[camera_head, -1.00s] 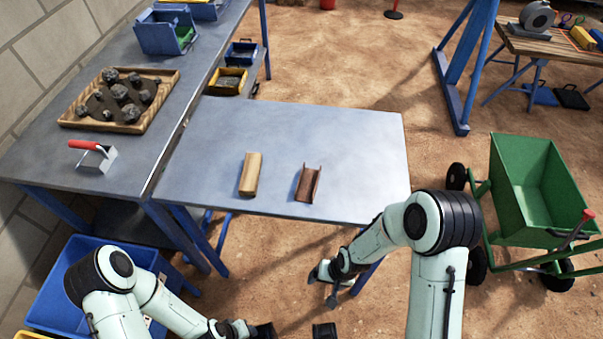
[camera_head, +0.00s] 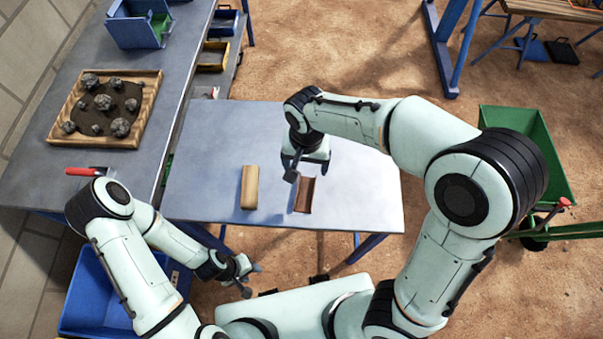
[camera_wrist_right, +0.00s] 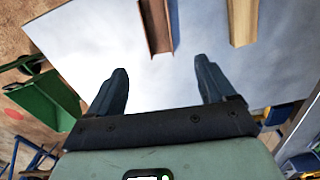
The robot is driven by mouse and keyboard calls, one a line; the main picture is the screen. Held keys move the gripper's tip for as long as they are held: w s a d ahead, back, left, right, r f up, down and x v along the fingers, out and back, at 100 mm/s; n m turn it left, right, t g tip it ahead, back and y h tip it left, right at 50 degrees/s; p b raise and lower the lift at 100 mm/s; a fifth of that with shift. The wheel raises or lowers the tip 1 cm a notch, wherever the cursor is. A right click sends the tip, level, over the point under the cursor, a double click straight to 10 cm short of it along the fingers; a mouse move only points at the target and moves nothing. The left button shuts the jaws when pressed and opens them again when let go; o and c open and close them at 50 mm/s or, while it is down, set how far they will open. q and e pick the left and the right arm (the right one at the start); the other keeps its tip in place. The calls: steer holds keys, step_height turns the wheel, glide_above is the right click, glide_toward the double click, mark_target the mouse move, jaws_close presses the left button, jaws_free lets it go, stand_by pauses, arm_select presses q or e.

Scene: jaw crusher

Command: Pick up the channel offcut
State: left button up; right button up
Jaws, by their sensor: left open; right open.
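The channel offcut (camera_head: 305,194) is a short rusty-brown open channel lying on the grey table (camera_head: 350,205). It also shows at the top of the right wrist view (camera_wrist_right: 157,28), beyond the fingertips. My right gripper (camera_head: 303,173) is over the table just behind the channel, partly hidden by its own wrist. In the right wrist view its two dark fingers (camera_wrist_right: 163,82) are spread with nothing between them. My left gripper (camera_head: 251,279) is open and empty, low in front of the table's near edge.
A pale wooden block (camera_head: 249,187) lies left of the channel. A wooden tray of rocks (camera_head: 150,112) and a red-handled tool (camera_head: 85,171) are on the left bench. A green cart (camera_head: 515,122) stands to the right.

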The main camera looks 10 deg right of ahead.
glide_toward(305, 194)
steer(key=shift+d+f+b, duration=0.1)
steer(key=shift+b, duration=0.35)
steer(key=shift+w+f, duration=0.15)
steer(key=shift+f, duration=0.4)
step_height(305, 194, down, 5)
arm_select(q)
steer(key=shift+s+f, duration=0.8)
steer(key=shift+s, duration=0.05)
arm_select(e)
steer(key=shift+s, duration=0.2)
steer(key=shift+c, duration=0.3)
steer(key=c, duration=1.3)
steer(key=shift+r, duration=0.1)
steer(key=shift+c, duration=0.2)
